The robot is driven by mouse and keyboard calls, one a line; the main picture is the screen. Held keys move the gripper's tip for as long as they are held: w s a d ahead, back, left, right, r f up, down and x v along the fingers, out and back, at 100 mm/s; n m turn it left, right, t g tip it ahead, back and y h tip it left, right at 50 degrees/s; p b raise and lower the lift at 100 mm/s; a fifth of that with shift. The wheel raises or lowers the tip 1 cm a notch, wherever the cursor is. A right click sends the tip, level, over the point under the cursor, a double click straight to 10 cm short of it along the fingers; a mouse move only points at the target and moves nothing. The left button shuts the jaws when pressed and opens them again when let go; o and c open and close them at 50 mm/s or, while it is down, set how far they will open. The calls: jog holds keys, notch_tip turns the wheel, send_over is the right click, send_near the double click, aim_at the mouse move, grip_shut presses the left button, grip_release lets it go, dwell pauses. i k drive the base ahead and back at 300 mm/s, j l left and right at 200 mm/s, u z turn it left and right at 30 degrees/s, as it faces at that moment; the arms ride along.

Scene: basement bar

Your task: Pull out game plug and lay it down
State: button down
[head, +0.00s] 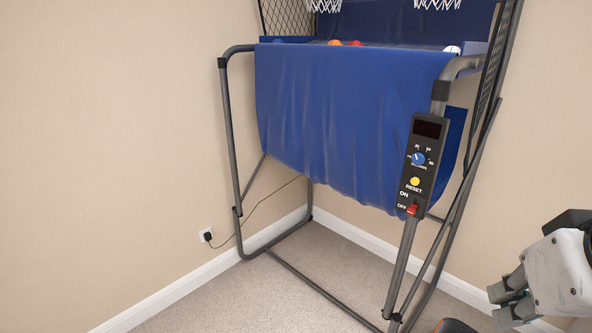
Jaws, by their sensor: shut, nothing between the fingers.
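The game plug (208,237) is a small black plug seated in a white wall outlet (202,235), low on the left wall. A thin dark cord (255,208) runs from it up to the right, toward the underside of the basketball arcade game (350,115). The game has a blue cloth front and a grey tube frame. My gripper (503,303) is at the lower right edge, shut and empty. It is far from the plug, with the game's frame between them in the picture.
A control panel (421,165) with a dial, a yellow reset button and a red on/off switch is fixed to the right front post. Grey floor tubes (310,283) cross the carpet. Bare carpet (230,300) lies in front of the outlet, along the white baseboard.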

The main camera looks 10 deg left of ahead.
aim_at(207, 236)
jog(key=i+j+u, duration=0.15)
jog(key=i+j, duration=0.2)
jog(key=i, duration=0.2)
jog(key=i+j+u, duration=0.2)
jog(key=i, duration=0.35)
jog(key=i+j+u, duration=0.15)
jog(key=i, duration=0.4)
jog(key=i+j+u, duration=0.15)
jog(key=i, duration=0.45)
